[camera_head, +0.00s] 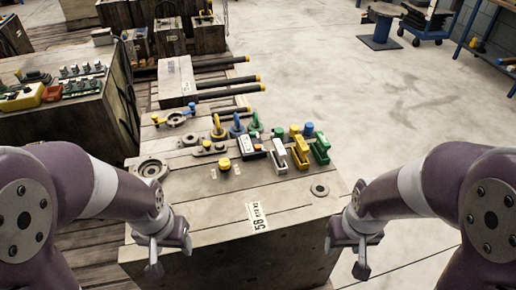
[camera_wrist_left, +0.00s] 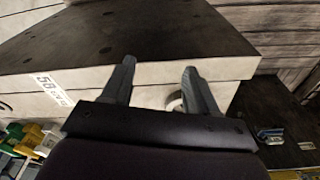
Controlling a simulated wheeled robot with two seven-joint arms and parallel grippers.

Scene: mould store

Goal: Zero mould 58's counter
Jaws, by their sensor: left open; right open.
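Mould 58 (camera_head: 195,222) is a large pale block with dark sides in the middle of the head view. Its white label "58" (camera_head: 257,216) lies near the front edge and also shows in the left wrist view (camera_wrist_left: 55,90). A small white and black unit with a reddish part (camera_head: 251,147), possibly the counter, sits among the fittings on top; its reading is too small to tell. My left gripper (camera_head: 162,256) is open and empty at the block's front left corner. My right gripper (camera_head: 353,256) is open and empty off its front right corner.
Blue and yellow valve handles (camera_head: 238,126), a yellow knob (camera_head: 224,164) and green and yellow clamps (camera_head: 320,150) crowd the top. Dark bars with yellow ends (camera_head: 225,93) lie behind. Another mould (camera_head: 70,125) stands left.

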